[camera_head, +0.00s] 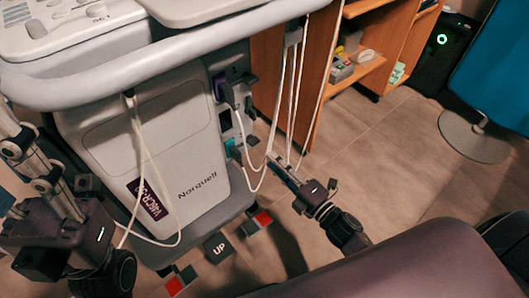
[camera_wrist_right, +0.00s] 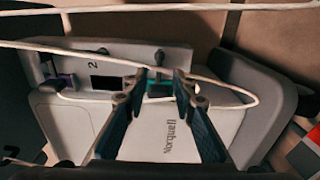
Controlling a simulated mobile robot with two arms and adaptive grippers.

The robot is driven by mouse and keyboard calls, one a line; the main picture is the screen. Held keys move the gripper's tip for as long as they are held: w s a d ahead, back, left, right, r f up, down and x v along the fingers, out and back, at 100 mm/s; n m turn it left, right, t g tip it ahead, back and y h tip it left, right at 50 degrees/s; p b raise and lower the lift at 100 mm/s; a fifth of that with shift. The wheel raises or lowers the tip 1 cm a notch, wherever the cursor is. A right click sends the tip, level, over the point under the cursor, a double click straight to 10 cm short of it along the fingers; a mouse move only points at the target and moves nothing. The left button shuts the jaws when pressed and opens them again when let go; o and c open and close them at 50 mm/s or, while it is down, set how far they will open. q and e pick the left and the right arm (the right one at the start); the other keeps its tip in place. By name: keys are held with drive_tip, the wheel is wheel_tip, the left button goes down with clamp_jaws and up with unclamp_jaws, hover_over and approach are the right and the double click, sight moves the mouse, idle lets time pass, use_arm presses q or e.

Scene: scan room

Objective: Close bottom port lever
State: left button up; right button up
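The medical cart (camera_head: 150,140), marked Norquell, has a side panel with a column of ports. The bottom port (camera_head: 232,148) is teal, with a white cable at it; it also shows in the right wrist view (camera_wrist_right: 160,88). A small dark lever (camera_wrist_right: 160,58) stands beside that port, partly framed by my right fingertips. Its exact angle is hard to tell. My right gripper (camera_head: 283,168) is open, pointing at the panel near the bottom port; in its wrist view the fingers (camera_wrist_right: 163,78) stand apart with nothing clearly between them. My left gripper (camera_head: 20,140) is at the far left, away from the ports.
White cables hang beside the panel and cross the right wrist view. A purple port (camera_head: 218,90) sits higher up. Wooden shelves (camera_head: 400,40) stand behind. Pedals (camera_head: 217,248) lie at the cart's foot.

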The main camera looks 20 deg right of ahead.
drive_tip(key=shift+v, duration=2)
